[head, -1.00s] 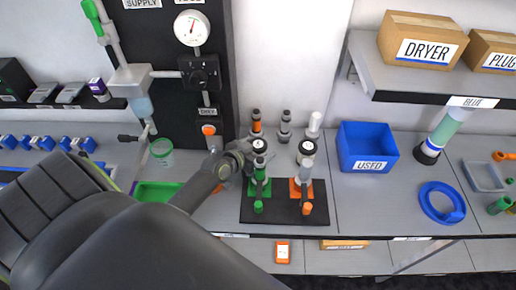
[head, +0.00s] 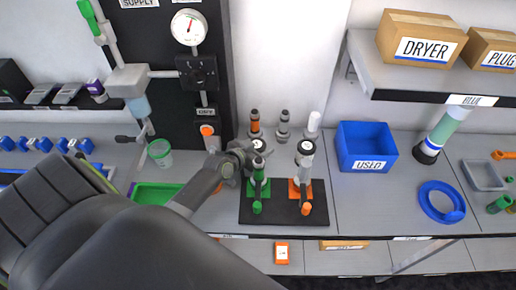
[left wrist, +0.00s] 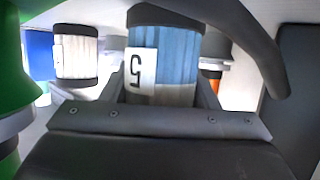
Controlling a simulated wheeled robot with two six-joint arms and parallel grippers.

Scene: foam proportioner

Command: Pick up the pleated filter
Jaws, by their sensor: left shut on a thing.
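In the left wrist view a cylinder with faint vertical pleats, the pleated filter (left wrist: 176,62), is blue above and white below, with a white label bearing a 5. It sits between the fingers of my left gripper, which is shut on it. In the head view my left gripper (head: 243,152) is at the left of the black stand, close behind its green fixture; the filter is largely hidden there. A second, white ribbed cylinder with dark caps (left wrist: 76,55) stands to the left in the wrist view. My right gripper is not in view.
The black stand (head: 285,216) carries a green fixture (head: 258,188) and an orange-based one (head: 300,190), close to my gripper. Several small fittings stand behind. A blue USED bin (head: 367,147) and a blue ring (head: 440,203) lie right. A green tray (head: 155,194) is left.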

